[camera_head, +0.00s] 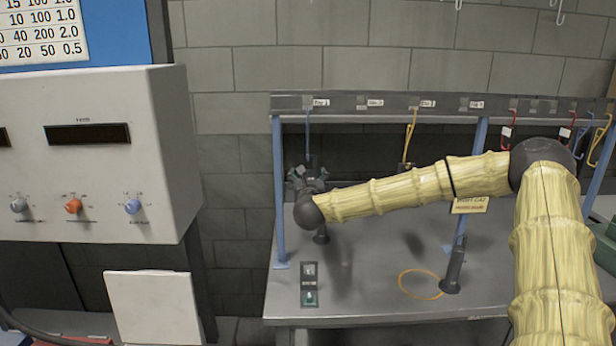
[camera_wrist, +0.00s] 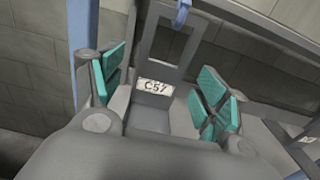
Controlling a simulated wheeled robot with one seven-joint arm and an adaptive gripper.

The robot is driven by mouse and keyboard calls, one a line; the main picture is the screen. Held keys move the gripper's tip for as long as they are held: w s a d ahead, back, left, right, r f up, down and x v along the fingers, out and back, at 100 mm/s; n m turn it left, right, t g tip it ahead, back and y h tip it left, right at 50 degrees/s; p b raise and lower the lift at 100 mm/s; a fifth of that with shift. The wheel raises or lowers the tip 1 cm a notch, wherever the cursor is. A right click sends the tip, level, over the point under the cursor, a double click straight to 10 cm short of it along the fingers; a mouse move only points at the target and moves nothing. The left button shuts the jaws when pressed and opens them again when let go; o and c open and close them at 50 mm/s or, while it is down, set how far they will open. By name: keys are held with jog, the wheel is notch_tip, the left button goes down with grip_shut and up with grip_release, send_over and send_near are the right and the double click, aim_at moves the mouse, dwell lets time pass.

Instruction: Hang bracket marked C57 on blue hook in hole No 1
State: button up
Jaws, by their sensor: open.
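The bracket marked C57 (camera_wrist: 151,99) is a dark grey plate with a rectangular window and a white label, seen in the wrist view. The blue hook (camera_head: 308,132) hangs down from the hole labelled No 1 on the rack's top rail. Its lower end shows at the bracket's top bar in the wrist view (camera_wrist: 182,13); whether it bears the bracket I cannot tell. My gripper (camera_head: 308,178) is open below the hook. Its green-padded fingers (camera_wrist: 162,84) stand apart on both sides of the bracket. In the head view my gripper and arm largely hide the bracket.
A yellow hook (camera_head: 411,130) hangs to the right, behind my arm. Red hooks (camera_head: 507,130) are farther right. The rack's blue posts (camera_head: 279,200) flank the space.

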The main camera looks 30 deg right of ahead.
jog(key=v, duration=0.9)
jog(key=shift+s, duration=0.3)
jog(key=s+a+f+n+g+y, duration=0.1)
jog(key=a+f+n+y, duration=0.5)
jog(key=a+f+n, duration=0.8)
jog(key=s+a+f+n+g+y, duration=0.2)
jog(key=s+a+f+n, duration=0.35)
jog(key=f, duration=0.45)
jog(key=s+a+f+n+g+y, duration=0.2)
jog(key=s+a+f+n, duration=0.3)
jog(key=f, duration=0.6)
jog(key=s+f+n+g, duration=0.3)
jog(key=s+f+n, duration=0.2)
jog(key=s, duration=0.6)
jog(key=s+f+n+g, duration=0.4)
jog(key=s+f+n, duration=0.2)
jog(key=s, duration=0.6)
jog(key=s+f+n+g, duration=0.3)
jog(key=s+f+n, duration=0.3)
jog(key=s, duration=0.6)
jog(key=shift+a+f+h, duration=0.35)
jog(key=shift+f+h, duration=0.05)
jog(key=shift+f, duration=0.1)
jog(key=shift+s, duration=0.15)
